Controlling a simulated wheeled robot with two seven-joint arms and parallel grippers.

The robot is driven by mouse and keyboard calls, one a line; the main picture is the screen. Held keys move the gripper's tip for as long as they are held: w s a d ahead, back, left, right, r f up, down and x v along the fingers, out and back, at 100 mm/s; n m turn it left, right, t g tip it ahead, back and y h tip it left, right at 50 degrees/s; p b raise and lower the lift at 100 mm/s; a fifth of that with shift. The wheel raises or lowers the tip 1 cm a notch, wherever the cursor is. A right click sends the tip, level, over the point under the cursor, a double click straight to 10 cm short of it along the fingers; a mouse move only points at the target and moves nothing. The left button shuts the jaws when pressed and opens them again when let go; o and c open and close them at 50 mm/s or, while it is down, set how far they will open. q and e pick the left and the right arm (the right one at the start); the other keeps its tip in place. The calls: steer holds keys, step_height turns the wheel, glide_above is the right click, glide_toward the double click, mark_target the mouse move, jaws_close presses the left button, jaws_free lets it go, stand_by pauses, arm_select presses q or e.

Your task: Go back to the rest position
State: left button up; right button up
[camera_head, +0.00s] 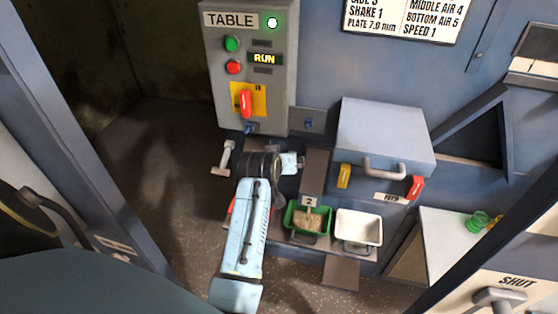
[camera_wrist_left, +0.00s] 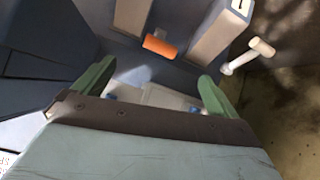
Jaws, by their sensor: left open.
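My left arm, light blue with a dark wrist, reaches up the middle of the head view, in front of the machine and left of the grey feed box (camera_head: 385,130). In the left wrist view my left gripper (camera_wrist_left: 155,88) has its two green fingers wide apart, with nothing held between them. Beyond the fingers are an orange handle (camera_wrist_left: 160,45) and, to the right, a white-ended lever (camera_wrist_left: 247,57). The fingertips are hard to make out in the head view. My right gripper does not show.
A control box (camera_head: 250,65) reads TABLE and RUN, with a green lamp lit. A green tray (camera_head: 291,217) holding pale grain and a white tray (camera_head: 358,228) stand right of my arm. A T-shaped lever (camera_head: 224,160) is left of the wrist. Floor at left is clear.

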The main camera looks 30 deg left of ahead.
arm_select(q)
steer(key=shift+s+r, duration=0.15)
stand_by(0.4)
steer(key=s+d+f+m+g+h+b, duration=0.1)
steer(key=s+d+f+m+b, duration=0.2)
steer(key=f, duration=0.9)
steer(key=s+d+f+m+g+h+b, duration=0.15)
steer(key=s+d+f, duration=0.3)
steer(key=f, duration=0.75)
steer(key=s+d+f+m+g+h+b, duration=0.1)
steer(key=s+d+f+b, duration=0.2)
steer(key=f, duration=0.9)
steer(key=s+f+m+g+b, duration=0.25)
steer(key=s+f+b, duration=0.25)
steer(key=s+f, duration=1.35)
steer(key=s+a+f+g+b, duration=0.1)
steer(key=s+f, duration=0.1)
steer(key=s, duration=0.7)
steer(key=s+a+f+g+b, duration=0.1)
steer(key=s+f, duration=0.2)
steer(key=s, duration=0.6)
steer(key=shift+s+a+m+g, duration=0.15)
steer(key=shift+a+m+g, duration=0.15)
